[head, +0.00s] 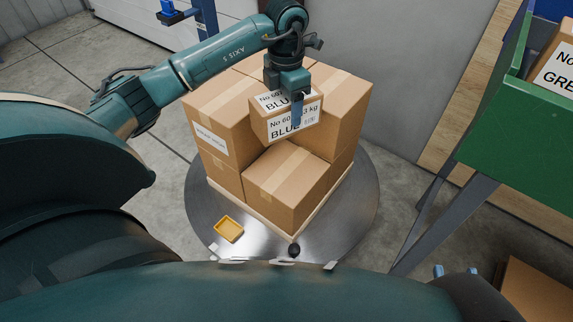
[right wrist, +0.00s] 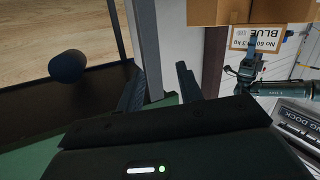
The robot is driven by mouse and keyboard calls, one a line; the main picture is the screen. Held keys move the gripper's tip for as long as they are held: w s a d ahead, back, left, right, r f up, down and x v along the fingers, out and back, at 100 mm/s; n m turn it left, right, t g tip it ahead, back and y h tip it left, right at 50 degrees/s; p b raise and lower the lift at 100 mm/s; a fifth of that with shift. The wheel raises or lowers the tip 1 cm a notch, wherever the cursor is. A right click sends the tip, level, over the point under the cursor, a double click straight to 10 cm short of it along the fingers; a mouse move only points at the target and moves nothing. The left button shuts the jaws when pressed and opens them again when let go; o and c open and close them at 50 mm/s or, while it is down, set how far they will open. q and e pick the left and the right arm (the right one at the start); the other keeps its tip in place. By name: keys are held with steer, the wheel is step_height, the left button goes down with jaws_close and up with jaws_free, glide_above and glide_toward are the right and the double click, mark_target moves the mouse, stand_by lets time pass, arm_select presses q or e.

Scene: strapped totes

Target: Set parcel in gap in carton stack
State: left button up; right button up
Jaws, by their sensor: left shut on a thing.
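A small brown parcel (head: 261,125) has white labels reading "BLUE" and about 3 kg. My left gripper (head: 296,110) is shut on it from above, with one blue finger across the front label. The parcel is over the carton stack (head: 210,150), above and behind the low front carton (head: 285,180), between taller cartons to left and right. The parcel hides most of the gap, and I cannot tell whether it touches the cartons. The parcel's label also shows upside down in the right wrist view (right wrist: 276,45). My right gripper (right wrist: 158,88) is open and empty, away from the stack.
The stack stands on a pallet on a round metal turntable (head: 362,195).

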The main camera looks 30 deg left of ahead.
arm_select(q)
step_height(320, 180, down, 16)
steer(key=b, duration=0.4)
steer(key=shift+f, duration=0.2)
arm_select(e)
steer(key=a+n+t+y, duration=0.1)
steer(key=t+y, duration=0.1)
steer(key=shift+s+a+r+n+y, duration=0.1)
steer(key=shift+a+n+y, duration=0.25)
steer(key=shift+n+y, duration=0.05)
arm_select(q)
steer(key=shift+f, duration=0.1)
steer(key=o, duration=1.2)
